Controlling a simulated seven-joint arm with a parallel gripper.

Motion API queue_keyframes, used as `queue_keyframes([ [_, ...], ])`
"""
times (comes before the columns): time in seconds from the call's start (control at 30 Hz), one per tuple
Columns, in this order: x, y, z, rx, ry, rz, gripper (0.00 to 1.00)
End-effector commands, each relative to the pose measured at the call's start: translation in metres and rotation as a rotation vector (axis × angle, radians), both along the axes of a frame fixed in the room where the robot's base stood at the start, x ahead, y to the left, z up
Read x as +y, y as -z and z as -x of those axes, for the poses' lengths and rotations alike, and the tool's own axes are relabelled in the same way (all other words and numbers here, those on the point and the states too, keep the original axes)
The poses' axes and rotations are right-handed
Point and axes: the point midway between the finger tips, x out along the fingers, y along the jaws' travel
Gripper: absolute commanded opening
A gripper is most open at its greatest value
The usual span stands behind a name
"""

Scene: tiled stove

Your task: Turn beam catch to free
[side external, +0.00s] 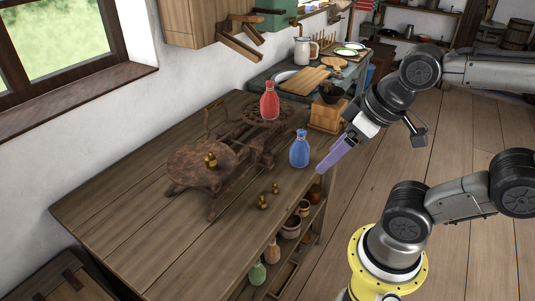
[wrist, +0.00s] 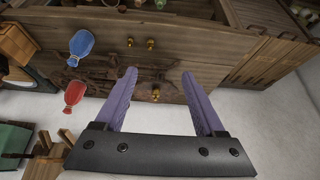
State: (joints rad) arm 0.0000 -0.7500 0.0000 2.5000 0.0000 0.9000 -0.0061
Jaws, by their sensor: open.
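A rusty balance scale (side external: 225,158) stands on the wooden table, with a round pan (side external: 200,165) at its left end. A red bottle (side external: 269,101) stands at the scale's far end. I cannot pick out the beam catch; a thin upright frame (side external: 214,118) rises behind the beam. My gripper (side external: 320,171) is over the table's right edge, right of the blue bottle (side external: 300,149) and apart from the scale. In the wrist view my gripper (wrist: 159,74) has its purple fingers spread, with nothing held.
The near left tabletop (side external: 130,225) is clear. A wooden box (side external: 325,117) stands at the far right end. Jars (side external: 290,228) sit on the shelf below. A wall cabinet (side external: 205,20) hangs behind.

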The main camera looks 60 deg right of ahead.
Motion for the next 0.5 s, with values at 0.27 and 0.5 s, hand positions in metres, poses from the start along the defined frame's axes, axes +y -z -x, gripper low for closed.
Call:
queue_keyframes([
  [0.27,0.0,-0.029,-0.015,-0.018,-0.194,0.107,0.71],
  [0.5,-0.014,-0.062,-0.073,0.052,-0.355,0.208,0.71],
])
